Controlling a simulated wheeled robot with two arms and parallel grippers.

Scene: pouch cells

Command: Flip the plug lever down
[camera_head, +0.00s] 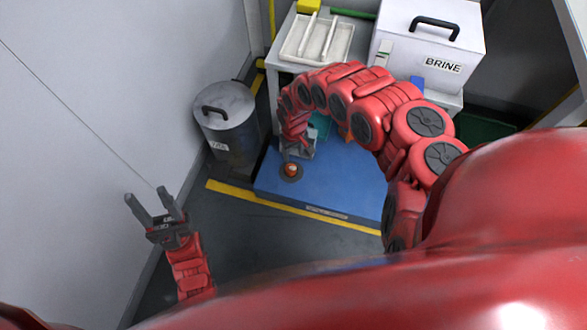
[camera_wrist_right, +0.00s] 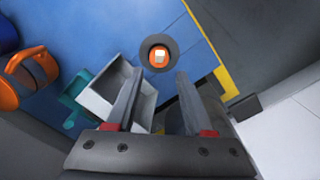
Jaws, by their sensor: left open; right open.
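A round dark fitting with an orange-red part in its middle (camera_head: 291,170) sits on the blue platform, near its left side. I take it for the plug with its lever; I cannot tell the lever's angle. In the right wrist view the fitting (camera_wrist_right: 159,56) lies just beyond my fingertips, centred between them, with a white patch on the orange. My right gripper (camera_wrist_right: 158,75) is open and empty, pointing toward the fitting. My left gripper (camera_head: 147,196) is open and empty, far left.
The blue platform (camera_head: 270,185) has a yellow floor stripe in front. A grey lidded bin (camera_head: 226,115) stands left. A table behind holds a white tray (camera_head: 316,38) and a BRINE box (camera_head: 420,45).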

